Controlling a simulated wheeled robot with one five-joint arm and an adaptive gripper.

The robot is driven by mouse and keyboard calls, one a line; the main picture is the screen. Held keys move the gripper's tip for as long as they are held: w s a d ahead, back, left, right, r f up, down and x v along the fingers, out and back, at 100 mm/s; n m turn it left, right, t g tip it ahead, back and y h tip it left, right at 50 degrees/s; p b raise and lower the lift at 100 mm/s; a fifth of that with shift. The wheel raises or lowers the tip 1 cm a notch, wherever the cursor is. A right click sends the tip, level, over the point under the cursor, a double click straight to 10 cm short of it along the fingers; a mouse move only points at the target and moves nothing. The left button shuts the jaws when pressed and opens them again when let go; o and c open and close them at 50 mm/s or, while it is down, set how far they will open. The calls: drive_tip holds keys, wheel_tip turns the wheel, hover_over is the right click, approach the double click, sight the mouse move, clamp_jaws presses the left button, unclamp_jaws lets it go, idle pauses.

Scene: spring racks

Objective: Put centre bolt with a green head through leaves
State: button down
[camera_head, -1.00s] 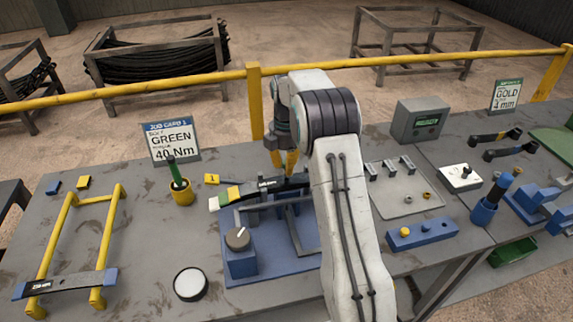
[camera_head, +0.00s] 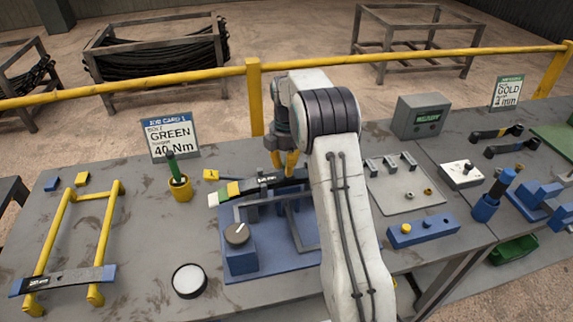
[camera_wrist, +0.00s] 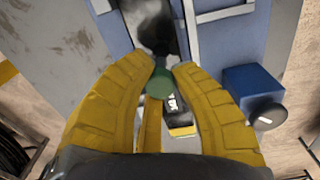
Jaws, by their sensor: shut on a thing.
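The green bolt head (camera_wrist: 160,84) sits between the yellow fingertips of my gripper (camera_wrist: 165,72) in the wrist view. My gripper is shut on this bolt. The stacked dark leaves (camera_head: 250,188), with green, yellow and white ends at the left, lie across the blue fixture (camera_head: 275,262). In the head view my gripper (camera_head: 286,166) is at the right part of the leaves, its fingers pointing down. The leaves also show under the bolt head in the wrist view (camera_wrist: 155,22). The bolt's shank and the hole are hidden, so I cannot tell how deep the bolt sits.
A job card (camera_head: 170,136) reads green, 40 Nm. A yellow cup (camera_head: 180,188) holds a green-handled tool. A blue box with a dial (camera_head: 240,255) stands at the fixture's front left. A yellow rack (camera_head: 52,240) is at left; a blue bolt block (camera_head: 423,231) at right.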

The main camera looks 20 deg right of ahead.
drive_tip(key=shift+f, duration=0.1)
drive_tip(key=shift+c, duration=2.4)
unclamp_jaws()
drive_tip(key=shift+r+p, duration=2.05)
drive_tip(key=shift+r, duration=1.5)
